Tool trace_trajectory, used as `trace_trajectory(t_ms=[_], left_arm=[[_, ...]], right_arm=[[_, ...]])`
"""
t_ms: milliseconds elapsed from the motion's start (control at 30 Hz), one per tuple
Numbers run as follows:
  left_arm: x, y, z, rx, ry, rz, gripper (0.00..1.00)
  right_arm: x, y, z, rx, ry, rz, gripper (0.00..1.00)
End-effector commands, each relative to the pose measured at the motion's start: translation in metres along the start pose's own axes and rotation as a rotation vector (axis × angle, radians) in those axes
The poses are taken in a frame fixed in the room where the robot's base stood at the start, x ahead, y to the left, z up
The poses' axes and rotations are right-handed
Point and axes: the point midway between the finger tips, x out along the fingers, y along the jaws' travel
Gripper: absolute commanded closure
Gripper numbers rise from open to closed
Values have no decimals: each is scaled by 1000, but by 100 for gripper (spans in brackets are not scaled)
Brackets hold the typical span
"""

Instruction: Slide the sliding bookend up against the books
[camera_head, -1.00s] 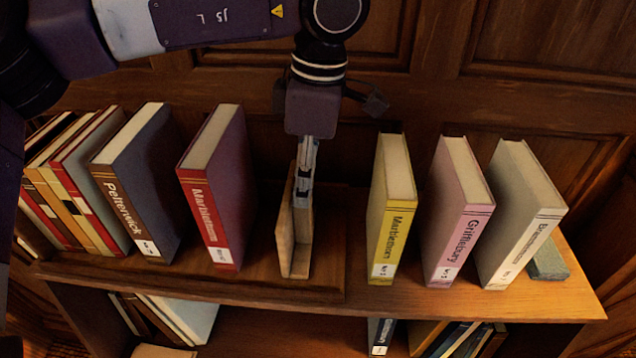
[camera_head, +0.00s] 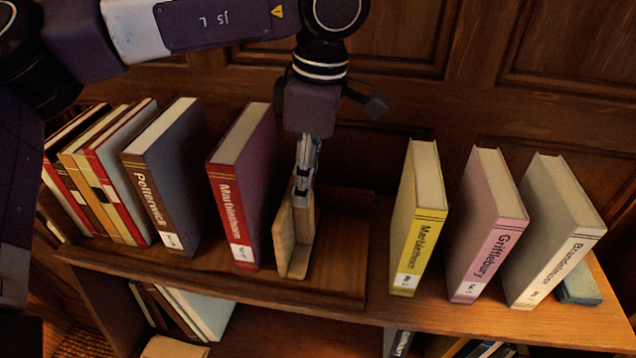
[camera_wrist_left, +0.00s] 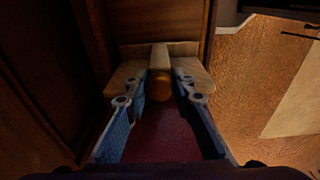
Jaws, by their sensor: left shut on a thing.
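The wooden sliding bookend (camera_head: 285,245) stands upright on the shelf top, just right of the dark red Marblethorn book (camera_head: 232,225). A narrow gap shows at their front lower edges; I cannot tell whether they touch farther back. The grey Pelterwick book (camera_head: 152,205) stands further left, apart from the red one. My left gripper (camera_head: 304,190) reaches down from above and is shut on the bookend. In the left wrist view its blue-grey fingers (camera_wrist_left: 160,95) flank a rounded wooden part of the bookend (camera_wrist_left: 160,54). My right gripper is not in view.
Several thin books (camera_head: 110,200) lean at the far left. A yellow book (camera_head: 415,240), a pink book (camera_head: 488,245) and a pale book (camera_head: 560,235) stand to the right. Bare shelf (camera_head: 345,265) lies between the bookend and the yellow book. A panelled wall rises behind.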

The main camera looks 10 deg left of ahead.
Motion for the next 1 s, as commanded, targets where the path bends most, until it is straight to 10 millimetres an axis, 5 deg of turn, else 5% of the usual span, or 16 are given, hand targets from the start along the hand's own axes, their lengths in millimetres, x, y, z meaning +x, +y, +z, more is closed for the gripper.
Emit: trace_trajectory(t_ms=[400, 1000], left_arm=[[3, 1, -28, -2, 0, 2, 100], [5, 1, -41, -4, -2, 3, 100]], right_arm=[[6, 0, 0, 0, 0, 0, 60], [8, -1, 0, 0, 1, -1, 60]])
